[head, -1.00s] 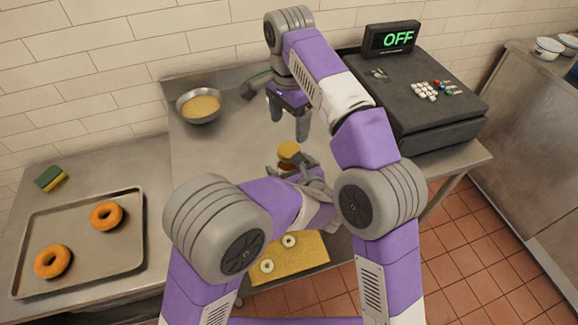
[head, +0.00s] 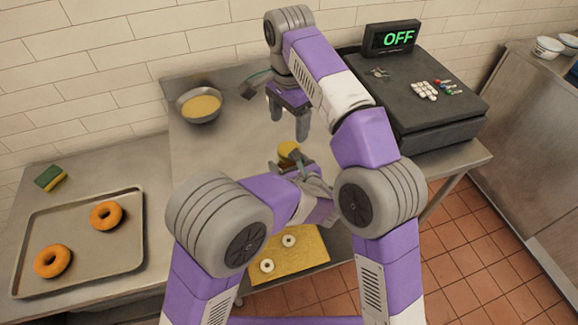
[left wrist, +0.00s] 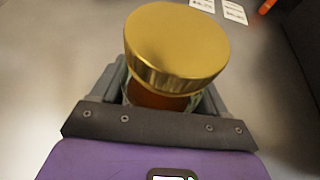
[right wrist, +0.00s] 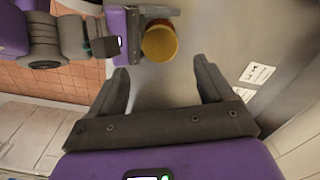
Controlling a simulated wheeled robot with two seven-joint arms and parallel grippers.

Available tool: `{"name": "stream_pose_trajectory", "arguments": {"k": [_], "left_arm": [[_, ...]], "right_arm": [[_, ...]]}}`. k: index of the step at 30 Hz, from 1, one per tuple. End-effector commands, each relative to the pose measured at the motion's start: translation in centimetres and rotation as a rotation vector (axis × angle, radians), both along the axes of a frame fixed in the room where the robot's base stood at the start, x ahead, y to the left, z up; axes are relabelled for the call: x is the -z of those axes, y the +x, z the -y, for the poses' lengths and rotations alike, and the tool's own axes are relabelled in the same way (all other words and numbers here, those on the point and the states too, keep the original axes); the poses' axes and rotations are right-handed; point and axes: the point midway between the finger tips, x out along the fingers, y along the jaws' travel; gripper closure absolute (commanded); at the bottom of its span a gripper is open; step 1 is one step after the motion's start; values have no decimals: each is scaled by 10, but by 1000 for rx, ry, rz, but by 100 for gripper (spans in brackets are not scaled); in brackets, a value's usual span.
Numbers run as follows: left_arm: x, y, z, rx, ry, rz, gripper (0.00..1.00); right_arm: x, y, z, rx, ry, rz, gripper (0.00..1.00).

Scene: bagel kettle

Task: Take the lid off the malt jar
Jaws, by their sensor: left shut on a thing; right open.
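The malt jar (left wrist: 150,98) has a brown body and a round gold lid (left wrist: 178,42). The lid sits on top of the jar, slightly tilted in the left wrist view, and also shows in the head view (head: 289,148) and the right wrist view (right wrist: 160,42). My left gripper (head: 292,166) is shut around the jar's body below the lid, one finger on each side. My right gripper (head: 289,124) is open and empty, apart from the lid, with its fingers pointing down above and behind it in the head view. The jar's base is hidden.
A bowl of yellow contents (head: 200,105) stands at the back left of the counter. A dark kettle control unit (head: 420,110) reading OFF stands right.

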Motion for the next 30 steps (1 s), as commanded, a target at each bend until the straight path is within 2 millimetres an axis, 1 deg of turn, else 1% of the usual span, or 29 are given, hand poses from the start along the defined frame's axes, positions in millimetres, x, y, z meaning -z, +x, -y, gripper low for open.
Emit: {"name": "stream_pose_trajectory", "arguments": {"k": [1,3,5,8,11,16,21,24,27,30], "left_arm": [[0,0,0,0,0,0,91],[0,0,0,0,0,0,100],[0,0,0,0,0,0,100],[0,0,0,0,0,0,100],[0,0,0,0,0,0,100],[0,0,0,0,0,0,100],[0,0,0,0,0,1,100],[0,0,0,0,0,1,100],[0,0,0,0,0,1,100],[0,0,0,0,0,1,100]], "right_arm": [[0,0,0,2,0,0,19],[1,0,0,20,1,0,19],[2,1,-1,59,3,0,19],[5,4,-2,185,11,-1,19],[9,8,-4,379,26,3,19],[11,16,-5,764,59,9,19],[8,13,-4,1119,52,4,19],[5,9,-3,1291,35,1,19],[3,5,-2,1423,18,-1,19],[1,2,-1,1511,8,0,19]]}}
